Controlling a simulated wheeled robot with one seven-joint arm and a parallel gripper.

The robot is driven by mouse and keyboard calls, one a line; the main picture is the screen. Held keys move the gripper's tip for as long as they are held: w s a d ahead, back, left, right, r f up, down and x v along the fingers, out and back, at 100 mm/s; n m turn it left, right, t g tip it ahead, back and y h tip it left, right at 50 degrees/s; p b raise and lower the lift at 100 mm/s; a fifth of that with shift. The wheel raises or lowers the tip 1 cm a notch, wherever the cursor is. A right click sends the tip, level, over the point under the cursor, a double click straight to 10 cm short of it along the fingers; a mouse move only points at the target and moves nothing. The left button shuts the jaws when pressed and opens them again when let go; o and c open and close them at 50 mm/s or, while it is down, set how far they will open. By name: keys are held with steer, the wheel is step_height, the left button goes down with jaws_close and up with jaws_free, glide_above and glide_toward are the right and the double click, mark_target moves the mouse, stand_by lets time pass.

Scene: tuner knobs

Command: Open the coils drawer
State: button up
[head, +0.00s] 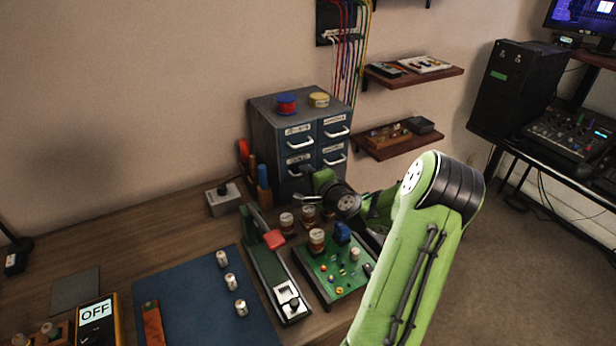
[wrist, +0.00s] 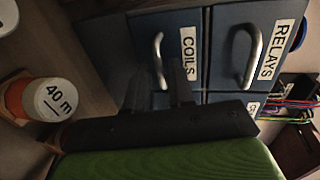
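The coils drawer (wrist: 200,22) has a dark blue-grey front, a white COILS label (wrist: 188,57) and a metal bar handle (wrist: 158,50). Its front looks flush with the cabinet. In the head view it is the lower left drawer (head: 290,171), partly hidden by my wrist. My gripper (wrist: 161,84) is at the handle, with its two dark fingers apart on either side of the handle's near end. In the head view my gripper (head: 308,174) is close in front of the cabinet. I cannot tell whether the fingers touch the handle.
The grey cabinet (head: 276,104) has a relays drawer (wrist: 250,20) above the coils drawer and more drawers beside. Jars, including one marked 40 m (wrist: 52,98), stand near the gripper. A green circuit board (head: 325,270) lies in front. Screwdrivers (head: 264,185) stand left of the cabinet.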

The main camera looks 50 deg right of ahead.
jaws_close()
steer(key=shift+s, duration=0.15)
stand_by(1.0)
